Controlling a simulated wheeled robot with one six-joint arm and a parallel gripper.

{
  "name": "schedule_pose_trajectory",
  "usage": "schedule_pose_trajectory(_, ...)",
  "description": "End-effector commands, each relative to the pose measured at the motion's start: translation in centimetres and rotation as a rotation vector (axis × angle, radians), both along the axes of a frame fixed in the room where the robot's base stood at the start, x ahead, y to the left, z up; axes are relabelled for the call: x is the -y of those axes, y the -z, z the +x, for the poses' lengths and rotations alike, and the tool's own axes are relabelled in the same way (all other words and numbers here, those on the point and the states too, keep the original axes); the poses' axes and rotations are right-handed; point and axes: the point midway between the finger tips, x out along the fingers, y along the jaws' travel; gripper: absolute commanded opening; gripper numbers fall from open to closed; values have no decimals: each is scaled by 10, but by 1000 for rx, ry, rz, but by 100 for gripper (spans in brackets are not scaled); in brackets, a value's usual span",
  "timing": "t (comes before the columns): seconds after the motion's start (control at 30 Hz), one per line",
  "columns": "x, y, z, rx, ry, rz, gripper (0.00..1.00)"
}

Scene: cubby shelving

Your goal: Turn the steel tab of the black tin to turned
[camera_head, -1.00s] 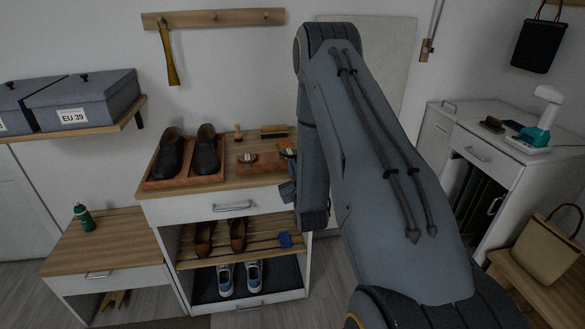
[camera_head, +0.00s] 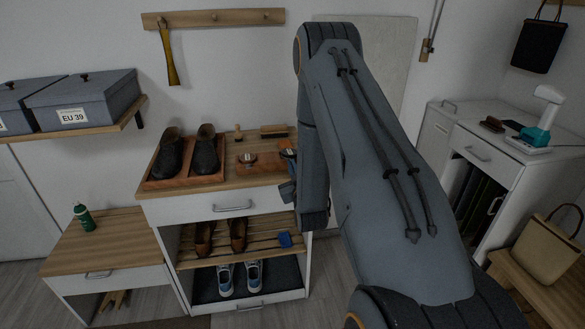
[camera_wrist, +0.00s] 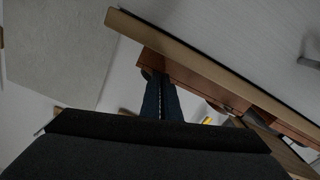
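Two small round tins lie on the brown tray on top of the middle cabinet in the head view. One tin (camera_head: 248,158) is dark with a pale top. The other tin (camera_head: 288,153) is partly hidden by my arm. I cannot tell which is the black tin, and no steel tab can be made out. My gripper (camera_head: 287,191) is in front of the cabinet's top edge, below the right tin, mostly hidden by my arm. In the wrist view its two dark blue fingers (camera_wrist: 161,90) lie side by side, nearly touching, with nothing visible between them.
Black shoes (camera_head: 206,153) stand in a tray to the left. Brushes (camera_head: 273,131) lie behind the tins. The cabinet drawer (camera_head: 235,207) is shut, above open shoe shelves. A low wooden bench (camera_head: 110,245) with a green bottle (camera_head: 84,217) stands at left.

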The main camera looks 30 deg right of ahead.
Motion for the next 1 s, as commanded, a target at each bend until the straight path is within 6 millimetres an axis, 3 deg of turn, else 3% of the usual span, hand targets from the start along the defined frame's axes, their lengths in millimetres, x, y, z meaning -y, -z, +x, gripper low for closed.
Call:
schedule_pose_trajectory(0.43,-1,6,-2,-13,-1,4,0)
schedule_pose_trajectory(0.5,-1,5,-2,-12,-1,4,14)
schedule_pose_trajectory(0.57,-1,4,-2,-9,-1,3,22)
schedule_pose_trajectory(0.87,-1,2,-2,-4,0,1,22)
schedule_pose_trajectory(1.0,-4,2,-14,-4,0,1,22)
